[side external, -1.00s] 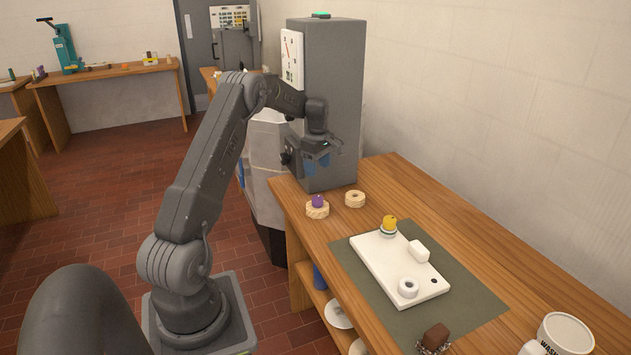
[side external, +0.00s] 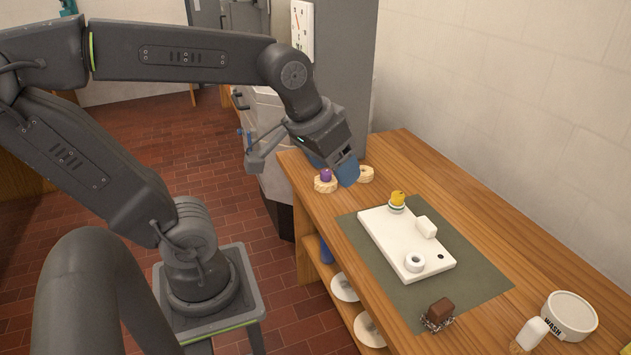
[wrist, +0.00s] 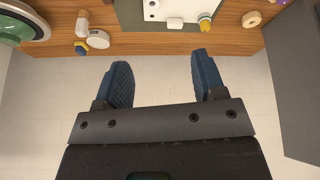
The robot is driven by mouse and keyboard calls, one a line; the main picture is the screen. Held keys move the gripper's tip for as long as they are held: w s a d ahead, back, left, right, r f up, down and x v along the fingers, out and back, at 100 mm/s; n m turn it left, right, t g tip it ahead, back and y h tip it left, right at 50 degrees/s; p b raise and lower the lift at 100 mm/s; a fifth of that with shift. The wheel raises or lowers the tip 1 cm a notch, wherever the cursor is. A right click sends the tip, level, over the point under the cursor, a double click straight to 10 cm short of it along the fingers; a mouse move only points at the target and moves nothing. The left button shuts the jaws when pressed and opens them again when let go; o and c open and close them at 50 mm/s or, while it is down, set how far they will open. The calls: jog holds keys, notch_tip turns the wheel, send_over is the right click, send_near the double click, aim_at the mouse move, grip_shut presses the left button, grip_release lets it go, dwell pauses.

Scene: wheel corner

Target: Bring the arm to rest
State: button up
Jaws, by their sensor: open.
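My gripper (side external: 334,170) hangs in the air by the far left end of the wooden bench, in front of the grey cabinet (side external: 346,60). In the side view its blue fingers partly cover the pale ring (side external: 366,174) and point downward. In the wrist view the two blue fingers of my gripper (wrist: 162,78) stand wide apart with nothing between them. Pale wall tiles show behind them. My arm is bent, with its forearm raised and nearly level.
The bench (side external: 480,220) carries a green mat (side external: 395,295) with a white board (side external: 385,233). A purple knob on a pale ring (side external: 325,183), a brown block (side external: 441,308) and a white WASH tub (side external: 570,316) stand around it. The tiled wall (side external: 500,90) borders the bench.

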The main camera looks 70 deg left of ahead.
jog(key=s+m, duration=0.1)
jog(key=s+d+f, duration=0.1)
jog(key=s+d+m, duration=0.1)
jog(key=s, duration=0.1)
jog(key=shift+f+m+t, duration=0.25)
jog(key=shift+m+t, duration=0.05)
